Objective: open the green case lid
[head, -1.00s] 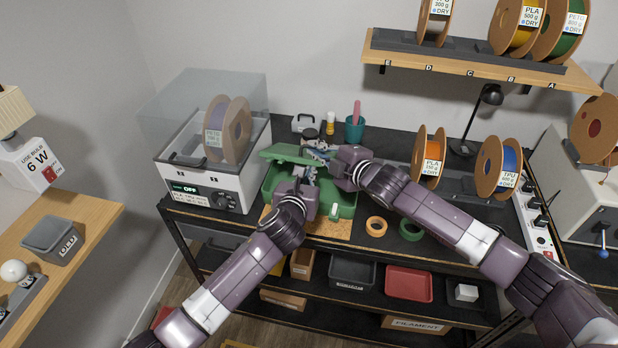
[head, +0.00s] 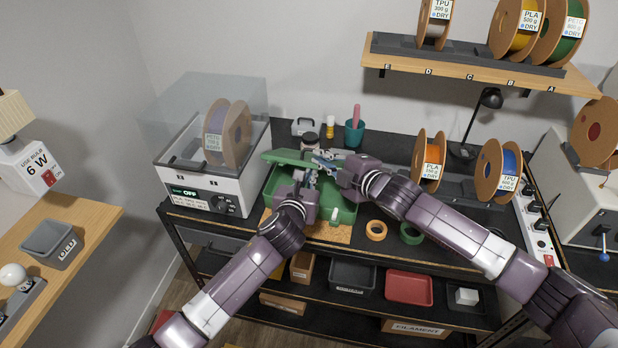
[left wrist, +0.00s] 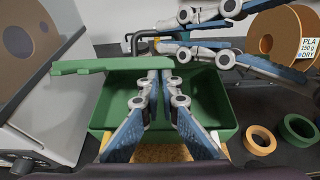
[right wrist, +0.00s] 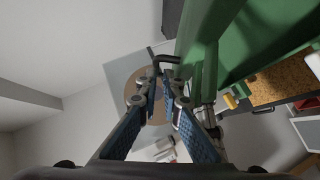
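The green case (head: 342,213) stands on the black bench; its open interior also shows in the left wrist view (left wrist: 205,88). Its lid (head: 285,157) is partly raised, seen nearly edge-on in the left wrist view (left wrist: 110,66). A black handle (left wrist: 147,38) shows at the lid's far side. My left gripper (left wrist: 160,78) looks shut, tips close together over the case at the lid's near edge; I cannot see anything held.
A filament dryer (head: 200,185) stands left of the case. An orange ring (head: 376,230) and a green ring (head: 411,233) lie to its right. A teal cup (head: 354,133) and small jars stand behind. Spools and a lamp (head: 466,150) are farther right.

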